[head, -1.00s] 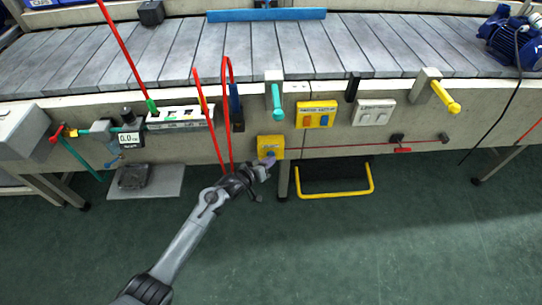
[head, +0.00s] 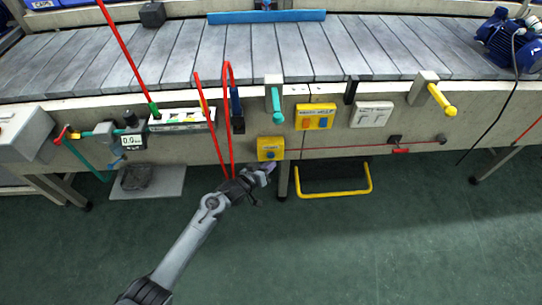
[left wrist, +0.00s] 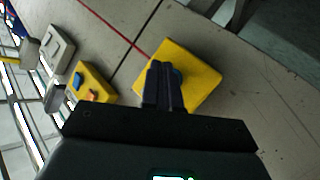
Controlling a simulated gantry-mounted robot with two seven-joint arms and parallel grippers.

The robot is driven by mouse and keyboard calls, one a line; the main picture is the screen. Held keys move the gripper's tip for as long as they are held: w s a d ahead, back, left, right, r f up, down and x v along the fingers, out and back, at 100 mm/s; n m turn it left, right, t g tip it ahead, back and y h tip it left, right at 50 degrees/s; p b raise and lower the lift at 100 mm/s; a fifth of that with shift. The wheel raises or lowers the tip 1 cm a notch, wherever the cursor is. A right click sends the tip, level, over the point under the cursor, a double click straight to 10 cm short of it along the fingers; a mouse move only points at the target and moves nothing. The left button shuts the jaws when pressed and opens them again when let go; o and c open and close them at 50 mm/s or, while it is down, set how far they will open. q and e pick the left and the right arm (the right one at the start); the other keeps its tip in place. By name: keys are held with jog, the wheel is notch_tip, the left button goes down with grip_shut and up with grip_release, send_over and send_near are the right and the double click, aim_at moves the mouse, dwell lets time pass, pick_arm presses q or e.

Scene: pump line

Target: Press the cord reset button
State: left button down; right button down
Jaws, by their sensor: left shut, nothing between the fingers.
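The yellow box with the blue cord reset button (head: 270,148) is on the front face of the conveyor frame. A red cord (head: 345,147) runs right from near it. My left gripper (head: 270,168) is shut and empty, just below the box. In the left wrist view the shut fingers (left wrist: 164,85) overlap the yellow box (left wrist: 200,80). They hide most of the blue button, and only a small blue edge (left wrist: 178,73) shows beside them. I cannot tell whether the fingertips touch the box. My right gripper is not in view.
A yellow two-button box (head: 316,116) and a pale switch box (head: 371,114) are to the upper right. Teal (head: 276,102) and yellow (head: 441,98) handles stick out. Red hoses (head: 229,120) hang just left. A yellow-edged pedal (head: 335,180) is below. The floor in front is clear.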

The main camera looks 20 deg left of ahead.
pick_arm(q)
jog(key=s+p, duration=0.1)
jog(key=s+d+p, duration=0.1)
jog(key=s+p, duration=0.1)
jog(key=s+d+p, duration=0.1)
jog(key=shift+s+p, duration=0.25)
jog(key=shift+p, duration=0.05)
dwell(0.8)
